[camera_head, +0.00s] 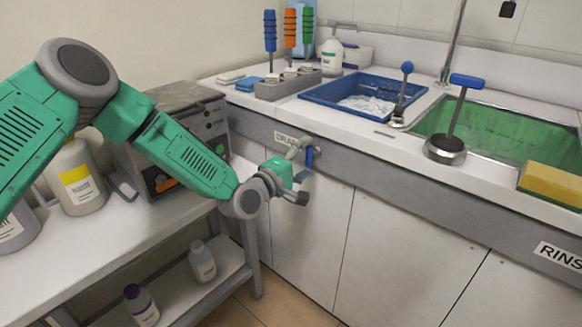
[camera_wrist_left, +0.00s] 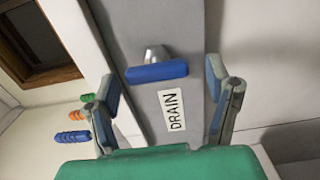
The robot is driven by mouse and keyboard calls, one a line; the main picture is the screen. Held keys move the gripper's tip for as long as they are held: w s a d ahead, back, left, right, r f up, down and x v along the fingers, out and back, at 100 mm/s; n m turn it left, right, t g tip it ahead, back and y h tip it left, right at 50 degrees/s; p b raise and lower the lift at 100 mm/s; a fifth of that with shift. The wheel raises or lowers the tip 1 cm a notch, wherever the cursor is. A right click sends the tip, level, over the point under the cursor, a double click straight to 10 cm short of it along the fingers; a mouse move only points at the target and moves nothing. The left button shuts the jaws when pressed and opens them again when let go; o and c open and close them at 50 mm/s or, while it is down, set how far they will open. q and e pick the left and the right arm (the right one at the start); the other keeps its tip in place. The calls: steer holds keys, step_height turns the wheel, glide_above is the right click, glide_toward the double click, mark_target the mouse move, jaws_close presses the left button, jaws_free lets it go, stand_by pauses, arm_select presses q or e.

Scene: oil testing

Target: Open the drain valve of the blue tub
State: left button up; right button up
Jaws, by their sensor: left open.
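The blue tub (camera_head: 345,113) is set into the counter in the head view, with clear, crumpled-looking contents. Below it, on the grey front panel, is the drain valve with a blue handle (camera_head: 309,158). In the left wrist view the handle (camera_wrist_left: 157,72) is a blue bar on a metal stem, beside a DRAIN label (camera_wrist_left: 171,110). My left gripper (camera_head: 303,171) is open and faces the panel. In the left wrist view the handle appears between its two fingers (camera_wrist_left: 161,80), with gaps on both sides and no visible contact. My right gripper is out of view.
A green-lined sink (camera_head: 500,125) is at the right, with a yellow sponge (camera_head: 553,184) in front. A blue-knobbed lever (camera_head: 403,92) stands between tub and sink. A side table with bottles (camera_head: 77,180) and a grey instrument (camera_head: 178,110) lies under my left arm.

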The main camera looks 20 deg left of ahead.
arm_select(q)
steer(key=v, duration=1)
steer(key=shift+s+a, duration=0.25)
steer(key=shift+s, duration=0.05)
steer(key=s+d+f+m+g+y+p, duration=0.1)
steer(key=s+d+f+m+g, duration=0.3)
steer(key=s+f, duration=0.4)
steer(key=s+d+f+m+g+p, duration=0.1)
steer(key=s+f+m+g, duration=0.35)
steer(key=s+f, duration=0.4)
steer(key=s+a+f+m+g+y, duration=0.1)
steer(key=s+a+m+g, duration=0.1)
steer(key=s, duration=0.4)
steer(key=s+a+f+m+g+y+p, duration=0.1)
steer(key=s+a+f+m+g+y, duration=0.1)
steer(key=s, duration=0.5)
steer(key=s+a+f+m+g+y, duration=0.2)
steer(key=s+a+g, duration=0.2)
steer(key=s+a, duration=0.1)
steer(key=shift+s+p, duration=0.3)
steer(key=shift+s, duration=0.6)
